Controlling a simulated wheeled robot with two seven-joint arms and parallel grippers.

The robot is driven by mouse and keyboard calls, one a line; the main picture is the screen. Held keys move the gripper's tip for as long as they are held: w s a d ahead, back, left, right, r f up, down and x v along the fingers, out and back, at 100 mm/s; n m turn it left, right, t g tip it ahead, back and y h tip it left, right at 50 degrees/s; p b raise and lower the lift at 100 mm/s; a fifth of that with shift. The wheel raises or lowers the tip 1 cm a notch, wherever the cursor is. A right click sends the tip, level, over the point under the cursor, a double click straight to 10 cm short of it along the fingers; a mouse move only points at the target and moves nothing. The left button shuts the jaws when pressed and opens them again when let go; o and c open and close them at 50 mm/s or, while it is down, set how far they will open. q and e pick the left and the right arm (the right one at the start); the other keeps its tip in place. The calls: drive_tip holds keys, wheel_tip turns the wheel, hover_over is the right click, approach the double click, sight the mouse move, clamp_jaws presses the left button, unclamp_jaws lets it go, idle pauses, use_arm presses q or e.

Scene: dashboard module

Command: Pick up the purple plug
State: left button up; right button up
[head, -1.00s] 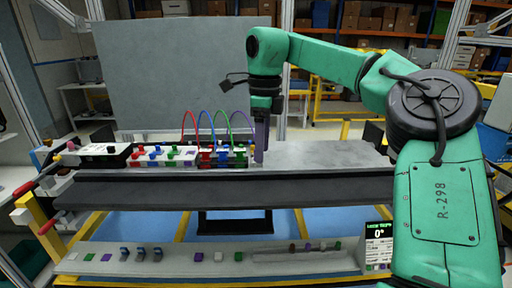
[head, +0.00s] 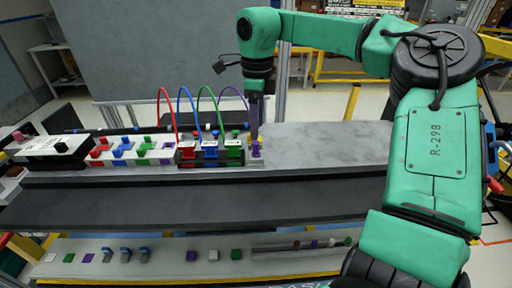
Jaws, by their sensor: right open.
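The purple plug (head: 256,149) stands upright at the right end of the row of coloured plugs on the grey bench. My right gripper (head: 255,132) points down directly above it, with its dark fingers at or just over the plug's top. The gripper is open. I cannot tell whether the fingers touch or straddle the plug. A purple cable (head: 231,88) arches behind and partly passes out of sight behind the gripper. My left gripper is not in view.
Left of the plug stand green (head: 234,150), blue (head: 210,152) and red (head: 186,153) plugs with arching cables. A white module (head: 130,160) with coloured switches lies further left. The bench top (head: 320,145) to the right is clear. A lower rail (head: 270,252) holds several small parts.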

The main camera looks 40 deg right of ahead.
sight(255, 142)
drive_tip(key=f, duration=0.3)
drive_tip(key=shift+w+d+p, duration=0.3)
drive_tip(key=shift+w+d, duration=0.05)
drive_tip(key=shift+w, duration=0.05)
drive_tip(key=f, duration=0.1)
drive_tip(key=f+p, duration=0.2)
drive_tip(key=f, duration=0.1)
drive_tip(key=shift+a, duration=0.25)
drive_tip(key=shift+s+f, duration=0.1)
drive_tip(key=shift+f, duration=0.2)
drive_tip(key=shift+c, duration=0.6)
clamp_jaws()
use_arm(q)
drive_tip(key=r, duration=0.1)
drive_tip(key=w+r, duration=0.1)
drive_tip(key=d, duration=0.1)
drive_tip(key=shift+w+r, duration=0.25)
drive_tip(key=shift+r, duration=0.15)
